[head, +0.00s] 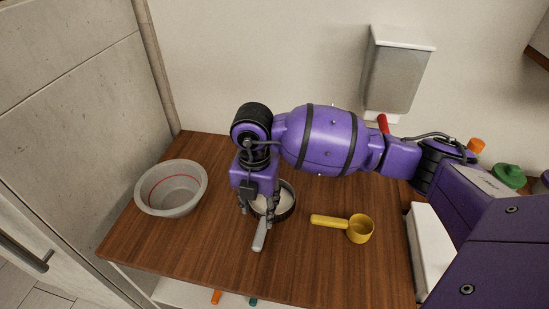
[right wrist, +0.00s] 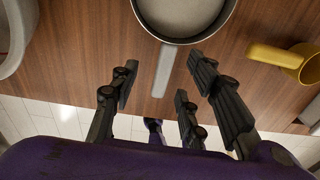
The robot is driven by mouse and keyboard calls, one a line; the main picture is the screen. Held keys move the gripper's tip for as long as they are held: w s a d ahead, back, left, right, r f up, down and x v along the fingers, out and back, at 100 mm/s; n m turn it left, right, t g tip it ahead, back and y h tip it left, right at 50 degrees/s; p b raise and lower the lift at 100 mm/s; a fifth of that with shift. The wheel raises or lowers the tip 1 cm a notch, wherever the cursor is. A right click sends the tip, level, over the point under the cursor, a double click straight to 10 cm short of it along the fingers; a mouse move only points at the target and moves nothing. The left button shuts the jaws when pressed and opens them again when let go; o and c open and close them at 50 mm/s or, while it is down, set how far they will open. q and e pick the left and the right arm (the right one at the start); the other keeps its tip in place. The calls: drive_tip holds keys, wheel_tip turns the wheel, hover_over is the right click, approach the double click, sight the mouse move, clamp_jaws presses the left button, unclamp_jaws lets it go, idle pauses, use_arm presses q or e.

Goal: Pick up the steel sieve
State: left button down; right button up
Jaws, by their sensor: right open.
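The steel sieve (head: 287,208) sits on the wooden table with its round dark-rimmed bowl away from me and its grey handle (head: 260,236) pointing to the front edge. In the right wrist view its bowl (right wrist: 180,14) is cut off at the top, and its handle reaches down between my fingers. My right gripper (head: 257,211) is open and points down over the sieve, hiding part of the bowl in the head view. In the right wrist view its fingers (right wrist: 159,78) are spread to both sides of the handle, apart from it. My left gripper is out of view.
A grey bowl with a red line (head: 171,188) stands left on the wooden table (head: 210,260). A yellow measuring cup (head: 359,229) lies to the right, its handle toward the sieve. A white box (head: 430,250) and a green-lidded item (head: 509,175) are farther right.

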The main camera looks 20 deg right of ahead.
sight(262, 227)
drive_tip(key=shift+s+f, duration=0.25)
drive_tip(key=shift+f, duration=0.3)
drive_tip(key=shift+s+f, duration=0.25)
drive_tip(key=shift+f, duration=0.3)
drive_tip(key=shift+s+f, duration=0.1)
drive_tip(key=shift+f, duration=0.2)
drive_tip(key=f, duration=0.3)
drive_tip(key=shift+s+d+f, duration=0.1)
drive_tip(key=shift+s+f, duration=0.1)
drive_tip(key=shift+f, duration=0.65)
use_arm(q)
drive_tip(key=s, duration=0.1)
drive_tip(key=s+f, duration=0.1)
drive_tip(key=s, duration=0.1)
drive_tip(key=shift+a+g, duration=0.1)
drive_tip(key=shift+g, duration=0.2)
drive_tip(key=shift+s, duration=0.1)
use_arm(e)
drive_tip(key=shift+c, duration=0.5)
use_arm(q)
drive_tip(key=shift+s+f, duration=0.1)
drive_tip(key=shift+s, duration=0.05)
use_arm(e)
drive_tip(key=shift+r, duration=0.1)
clamp_jaws()
